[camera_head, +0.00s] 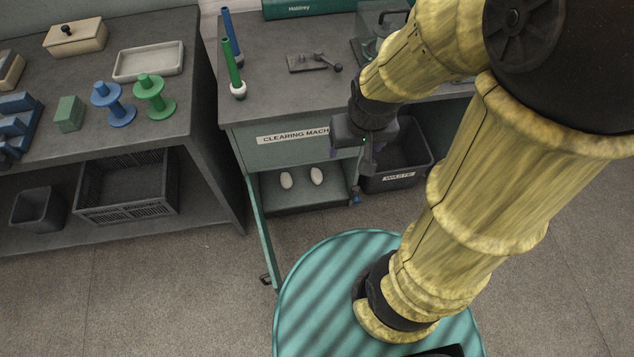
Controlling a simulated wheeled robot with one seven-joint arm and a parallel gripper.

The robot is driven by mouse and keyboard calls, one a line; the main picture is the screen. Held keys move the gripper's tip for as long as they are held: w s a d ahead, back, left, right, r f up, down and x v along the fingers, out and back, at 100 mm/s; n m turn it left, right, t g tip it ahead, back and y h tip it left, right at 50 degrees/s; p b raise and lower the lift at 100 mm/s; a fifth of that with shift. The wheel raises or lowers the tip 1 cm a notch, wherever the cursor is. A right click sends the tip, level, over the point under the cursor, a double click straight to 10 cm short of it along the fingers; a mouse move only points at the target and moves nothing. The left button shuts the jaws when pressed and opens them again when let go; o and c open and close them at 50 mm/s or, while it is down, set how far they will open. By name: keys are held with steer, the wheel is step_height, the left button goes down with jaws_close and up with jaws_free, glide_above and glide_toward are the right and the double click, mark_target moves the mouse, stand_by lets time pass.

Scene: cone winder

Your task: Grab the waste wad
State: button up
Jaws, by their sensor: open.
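Two small white oval wads lie in the open lower compartment (300,199) of the bench labelled "CLEARING MACH...". One is the left wad (287,180) and the other is the right wad (317,176); they lie apart. I cannot tell which one the task means. My gripper (350,161) is open and points down, in front of the bench to the right of the wads. It appears apart from both, and its fingertips are hard to make out. The end of the label is hidden behind my gripper.
The compartment's teal door (262,235) stands open, jutting forward on the left. A dark bin labelled "WASTE" (412,165) stands right of the compartment. Blue (228,30) and green (232,62) rods rise from the bench top. A left table (160,60) holds spools and boxes.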

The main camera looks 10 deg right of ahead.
steer(key=w+f+m+b, duration=0.1)
steer(key=w+f+b, duration=0.1)
steer(key=f+b, duration=1.75)
steer(key=w+f+m+b, duration=0.1)
steer(key=w+f+b, duration=0.2)
steer(key=f+b, duration=1.65)
steer(key=w+f+m+t, duration=0.3)
steer(key=w+f+m, duration=0.4)
steer(key=f+m, duration=0.4)
steer(key=w+d+f+m+t+y+p, duration=0.1)
steer(key=w+f+m+t, duration=0.3)
steer(key=w+f+m, duration=0.3)
steer(key=w+f+m+t, duration=0.4)
steer(key=w+f+m, duration=0.3)
steer(key=f+m, duration=0.7)
steer(key=shift+d+f+m+p, duration=0.2)
steer(key=shift+f+m+p, duration=0.2)
steer(key=shift+f, duration=1.8)
steer(key=shift+w, duration=0.1)
